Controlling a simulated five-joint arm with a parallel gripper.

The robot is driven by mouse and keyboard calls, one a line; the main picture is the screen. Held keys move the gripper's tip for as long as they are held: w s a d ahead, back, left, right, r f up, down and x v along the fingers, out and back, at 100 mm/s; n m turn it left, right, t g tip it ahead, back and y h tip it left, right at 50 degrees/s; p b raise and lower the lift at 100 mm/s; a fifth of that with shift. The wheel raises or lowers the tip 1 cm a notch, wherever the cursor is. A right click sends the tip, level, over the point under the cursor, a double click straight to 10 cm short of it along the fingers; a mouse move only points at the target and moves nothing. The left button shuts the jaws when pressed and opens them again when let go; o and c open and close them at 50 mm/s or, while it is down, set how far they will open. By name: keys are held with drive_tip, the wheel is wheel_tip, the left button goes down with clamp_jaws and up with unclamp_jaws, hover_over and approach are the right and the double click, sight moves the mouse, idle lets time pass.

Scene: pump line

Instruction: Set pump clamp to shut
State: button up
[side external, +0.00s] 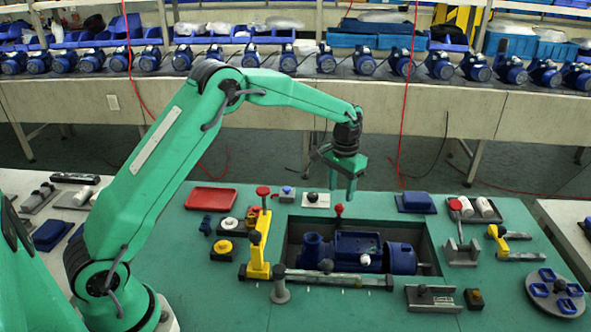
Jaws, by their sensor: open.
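A blue pump (362,247) lies in a dark rectangular recess in the green bench top. A grey clamp with an upright, red-knobbed lever (460,232) stands right of the recess. A yellow upright bracket with a red knob (260,240) stands at the recess's left edge. A small red knob (339,210) shows at the recess's back edge. I cannot tell for certain which of these is the pump clamp. My gripper (347,182) is open, points down and hangs above the back part of the recess, apart from the pump. Its far finger is partly hidden.
A grey bar (340,278) with a black knob lies along the recess's front. A red tray (211,198), a blue box (415,203), a yellow handle (497,238) and a round grey plate (556,292) stand around. Several pumps line the rear shelf. Bare bench shows at front left.

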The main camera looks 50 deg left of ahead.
sight(339, 205)
drive_tip(key=shift+f, duration=3.15)
clamp_jaws()
